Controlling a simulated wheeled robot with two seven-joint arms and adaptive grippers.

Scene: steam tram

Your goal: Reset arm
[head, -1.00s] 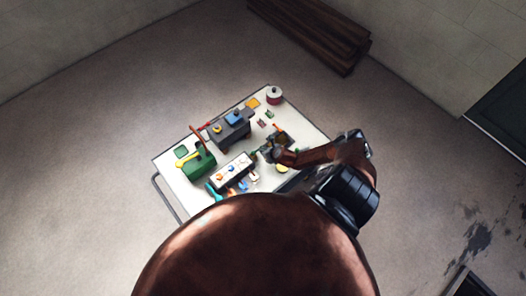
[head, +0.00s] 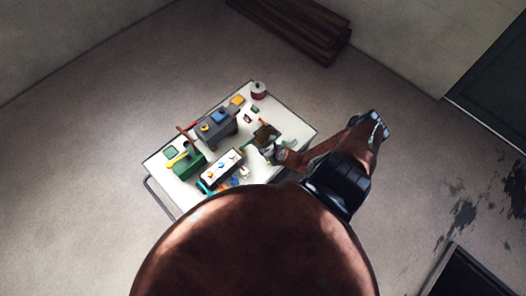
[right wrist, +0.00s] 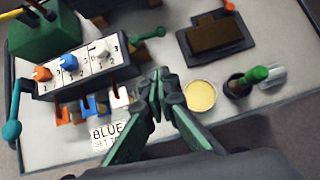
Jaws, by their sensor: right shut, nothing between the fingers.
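My right gripper (head: 270,154) is over the right part of the white-topped table (head: 295,127). In the right wrist view its two green-grey fingers (right wrist: 160,95) are closed together with nothing between them. They are beside the right end of a white control panel (right wrist: 92,58) with orange, blue and white knobs. The panel also shows in the head view (head: 222,170). A round yellow disc (right wrist: 200,96) lies just right of the fingers. My left gripper is in neither view.
A green box (head: 190,165) and a grey block (head: 215,128) stand on the table. Timber (head: 290,25) lies on the floor behind; open floor surrounds the table.

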